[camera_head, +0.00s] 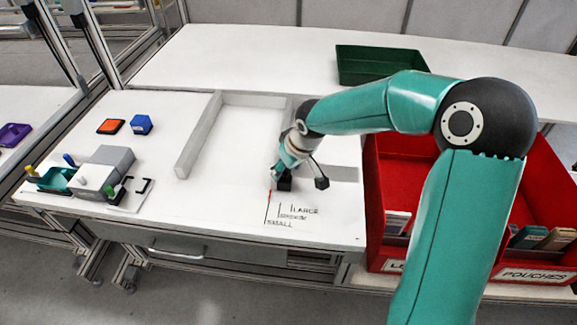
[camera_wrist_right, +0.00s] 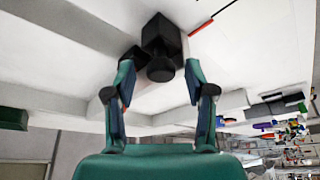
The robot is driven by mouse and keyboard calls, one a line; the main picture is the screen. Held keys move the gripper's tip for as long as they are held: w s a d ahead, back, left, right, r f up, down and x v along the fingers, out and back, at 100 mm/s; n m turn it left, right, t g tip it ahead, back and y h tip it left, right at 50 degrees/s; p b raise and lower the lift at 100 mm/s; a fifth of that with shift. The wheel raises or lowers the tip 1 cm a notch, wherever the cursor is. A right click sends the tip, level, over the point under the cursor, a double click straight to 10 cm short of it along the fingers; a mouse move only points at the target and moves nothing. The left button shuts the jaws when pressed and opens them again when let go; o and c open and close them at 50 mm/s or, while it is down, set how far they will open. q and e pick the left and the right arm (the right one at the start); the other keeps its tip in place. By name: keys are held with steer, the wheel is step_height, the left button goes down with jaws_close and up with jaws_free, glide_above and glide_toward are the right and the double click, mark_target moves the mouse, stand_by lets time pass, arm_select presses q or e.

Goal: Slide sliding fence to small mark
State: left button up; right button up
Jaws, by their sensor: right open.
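The sliding fence is a pale grey bar (camera_head: 342,173) on the white table, partly hidden behind my right gripper. A black block-shaped handle (camera_head: 285,184) stands at its left end; it also shows in the right wrist view (camera_wrist_right: 162,42). A thin red pointer (camera_head: 270,184) lies beside the handle, close to the upper end of the line labelled SMALL (camera_head: 279,224). LARGE and a middle label are printed above it. My right gripper (camera_head: 298,176) is open, its fingers spread either side of the handle in the head view. I cannot tell whether they touch it. My left gripper is not seen.
Fixed pale rails (camera_head: 198,138) frame the area behind and left. A red bin (camera_head: 400,170) with pouches stands right of the table, and a green tray (camera_head: 375,65) sits at the back. An orange pad (camera_head: 110,126), a blue block (camera_head: 141,124) and a grey block stand left.

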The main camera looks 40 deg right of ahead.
steer(key=v, duration=1.2)
steer(key=shift+f, duration=0.1)
